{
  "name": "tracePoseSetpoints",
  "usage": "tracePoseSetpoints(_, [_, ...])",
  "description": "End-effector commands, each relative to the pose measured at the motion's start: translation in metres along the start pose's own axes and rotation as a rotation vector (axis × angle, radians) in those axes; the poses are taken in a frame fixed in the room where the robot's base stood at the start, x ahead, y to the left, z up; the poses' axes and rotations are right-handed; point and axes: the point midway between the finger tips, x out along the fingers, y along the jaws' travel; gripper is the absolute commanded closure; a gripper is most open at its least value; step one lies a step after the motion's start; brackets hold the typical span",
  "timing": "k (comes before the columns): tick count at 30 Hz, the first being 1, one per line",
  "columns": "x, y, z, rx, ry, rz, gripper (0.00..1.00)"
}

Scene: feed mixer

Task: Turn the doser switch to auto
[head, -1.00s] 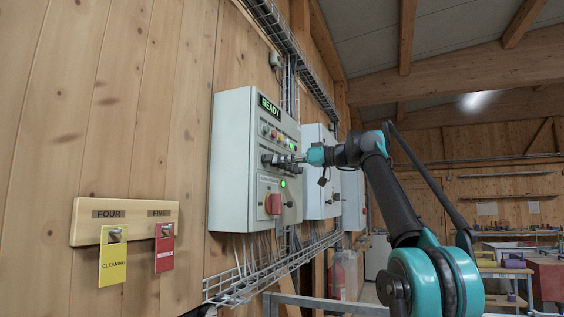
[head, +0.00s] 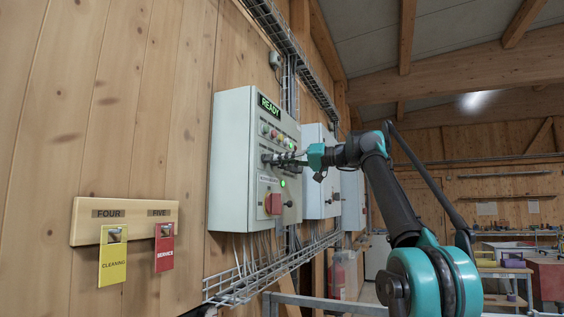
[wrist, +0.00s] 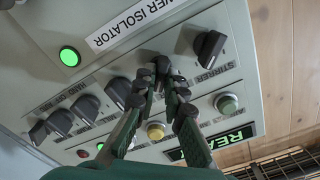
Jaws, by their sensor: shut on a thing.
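The grey control panel (head: 232,165) hangs on the wooden wall, with a row of black rotary switches across its face. In the wrist view, my gripper (wrist: 162,82) is shut on a black switch knob (wrist: 160,64) in this row, beside the knob (wrist: 208,47) labelled STIRRER. The fingers cover most of the held knob, and its label and pointer position cannot be read. In the head view, my gripper (head: 293,158) reaches the switch row from the right. Several other black knobs (wrist: 118,93) stand in line to the left in the wrist view.
Below the row are a red isolator handle (head: 273,204) and a lit green lamp (wrist: 69,56). Push buttons (wrist: 155,131) and a READY display (head: 269,105) sit above the row. Yellow (head: 113,263) and red (head: 165,252) tags hang at left.

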Motion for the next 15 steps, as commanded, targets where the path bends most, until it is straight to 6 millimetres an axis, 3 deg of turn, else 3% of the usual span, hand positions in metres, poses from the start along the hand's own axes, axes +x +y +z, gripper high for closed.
tracePoseSetpoints(15, [-0.0003, 0.0009, -0.0001, 0.095, 0.000, 0.001, 1.00])
